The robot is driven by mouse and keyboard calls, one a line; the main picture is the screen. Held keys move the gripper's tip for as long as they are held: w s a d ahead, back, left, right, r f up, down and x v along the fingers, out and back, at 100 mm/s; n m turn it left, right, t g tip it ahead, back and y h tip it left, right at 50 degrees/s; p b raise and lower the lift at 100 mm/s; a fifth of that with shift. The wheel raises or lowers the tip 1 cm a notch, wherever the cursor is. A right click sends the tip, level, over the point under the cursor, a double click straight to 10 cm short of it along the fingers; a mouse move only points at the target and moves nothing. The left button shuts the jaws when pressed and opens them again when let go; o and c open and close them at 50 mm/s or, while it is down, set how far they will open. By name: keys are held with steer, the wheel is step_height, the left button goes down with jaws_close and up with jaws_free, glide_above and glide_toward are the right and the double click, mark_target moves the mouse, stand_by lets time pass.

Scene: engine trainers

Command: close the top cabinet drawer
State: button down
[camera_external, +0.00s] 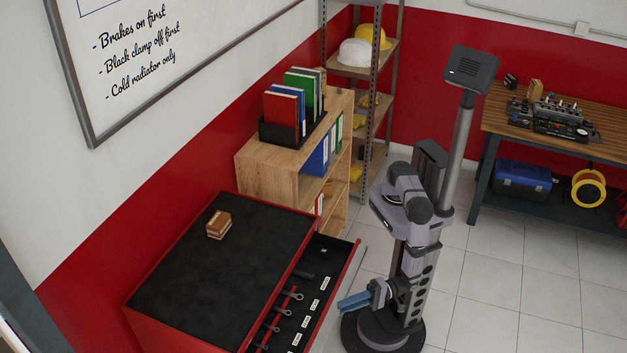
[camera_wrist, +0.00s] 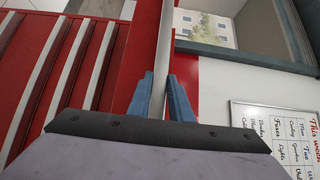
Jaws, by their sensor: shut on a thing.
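The red cabinet (camera_external: 225,265) with a black top stands at lower left in the external view. Its top drawer (camera_external: 322,275) is pulled open, showing a dark liner with several wrenches and white labels. My gripper (camera_external: 341,304) has blue fingers at the drawer's front edge. In the wrist view my gripper (camera_wrist: 162,85) has its fingers on both sides of a pale grey strip, the top drawer's handle (camera_wrist: 158,50), and is shut on it. The cabinet's red front with other pale handles (camera_wrist: 55,65) fills the left of the wrist view. The exact finger contact is small in the external view.
A brown block (camera_external: 218,225) lies on the cabinet top. A wooden shelf unit (camera_external: 270,165) with folders stands behind the cabinet. A workbench (camera_external: 555,140) is at the right. Tiled floor (camera_external: 490,290) is clear right of my base.

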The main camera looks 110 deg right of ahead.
mark_target(298, 296)
steer(key=w+d, duration=0.8)
steer(key=d, duration=0.1)
steer(key=w+d+b, duration=0.1)
steer(key=w+d, duration=0.3)
steer(key=shift+w+d+f, duration=0.2)
steer(key=shift+w+f, duration=0.15)
steer(key=shift+f, duration=0.05)
steer(key=shift+r, duration=0.1)
steer(key=c, duration=2)
jaws_free()
steer(key=o, duration=0.3)
steer(key=shift+w, duration=0.25)
steer(key=shift+s+a+r, duration=0.1)
steer(key=shift+s+r, duration=0.05)
steer(key=shift+s, duration=0.05)
